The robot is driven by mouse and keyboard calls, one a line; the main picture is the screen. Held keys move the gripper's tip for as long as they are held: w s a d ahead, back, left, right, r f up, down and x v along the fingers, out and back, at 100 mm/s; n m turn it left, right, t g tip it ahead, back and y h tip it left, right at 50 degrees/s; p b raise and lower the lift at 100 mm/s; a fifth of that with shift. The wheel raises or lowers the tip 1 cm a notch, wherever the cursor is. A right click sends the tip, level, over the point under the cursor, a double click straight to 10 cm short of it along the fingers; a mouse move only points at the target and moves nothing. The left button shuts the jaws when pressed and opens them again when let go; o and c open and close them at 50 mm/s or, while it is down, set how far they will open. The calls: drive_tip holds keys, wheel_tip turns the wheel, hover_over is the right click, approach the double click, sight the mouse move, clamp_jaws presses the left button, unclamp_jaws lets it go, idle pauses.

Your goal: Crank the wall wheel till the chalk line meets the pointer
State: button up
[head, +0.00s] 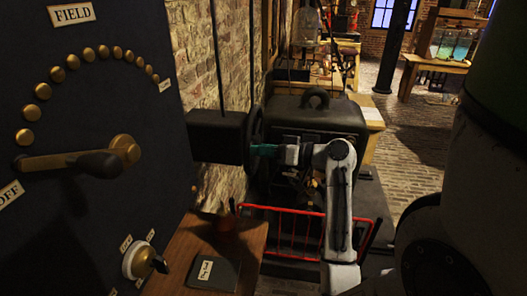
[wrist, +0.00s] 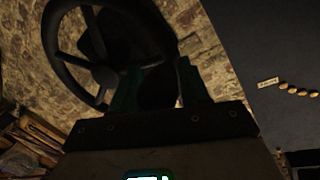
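The wall wheel (head: 256,122) is dark and seen nearly edge-on in the head view, beside a black box on the brick wall. In the wrist view its dark rim and spokes (wrist: 76,61) fill the upper left. My gripper (head: 262,150) is at the wheel's lower part in the head view. In the wrist view its green fingers (wrist: 160,88) stand apart, with a dark shape between them. I cannot tell whether that shape is a crank handle or whether the fingers touch it. I make out no chalk line or pointer in either view.
A dark panel (head: 75,120) with brass studs and a lever stands at the left. A wooden ledge (head: 185,265) is below it. A black machine (head: 320,118) and a red rail (head: 290,212) are close to my arm. Brick floor (head: 405,130) is clear behind.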

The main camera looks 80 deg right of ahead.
drive_tip(key=shift+o, duration=1.3)
drive_tip(key=shift+a+f, duration=0.1)
drive_tip(key=s+a+r+b, duration=0.1)
drive_tip(key=s+b, duration=0.1)
drive_tip(key=s, duration=0.8)
drive_tip(key=shift+s+r, duration=0.2)
drive_tip(key=shift+s, duration=0.15)
drive_tip(key=shift+a, duration=0.1)
drive_tip(key=shift+c, duration=0.2)
